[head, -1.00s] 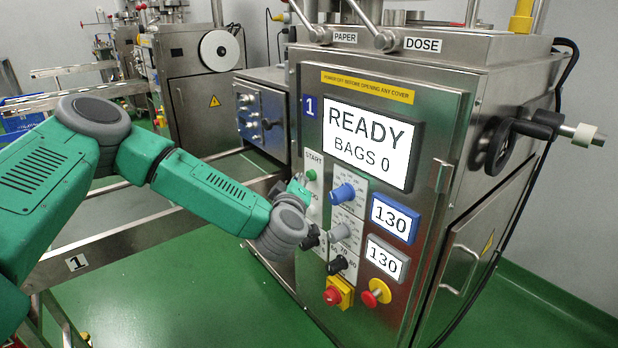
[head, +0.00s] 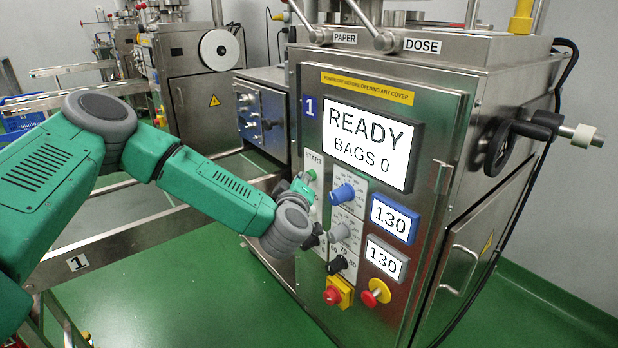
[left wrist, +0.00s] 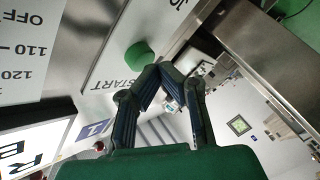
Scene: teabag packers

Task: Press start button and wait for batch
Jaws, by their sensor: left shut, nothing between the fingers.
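The machine's control panel faces me in the head view. Its green START button (head: 312,175) is at the upper left of the panel, under the START label. My left gripper (head: 304,184) is shut and empty, at the panel just below and left of the button. In the left wrist view the green button (left wrist: 139,56) is a round knob beside the word START, and the shut fingertips (left wrist: 162,72) are close to it. I cannot tell whether they touch. The display (head: 368,143) reads READY, BAGS 0. My right gripper is not in view.
Below the button are a blue knob (head: 342,194), a grey knob (head: 340,231) and a black knob (head: 337,264). Two red buttons on yellow bases, one of them (head: 333,295), sit low on the panel. A handwheel (head: 497,147) sticks out on the right side.

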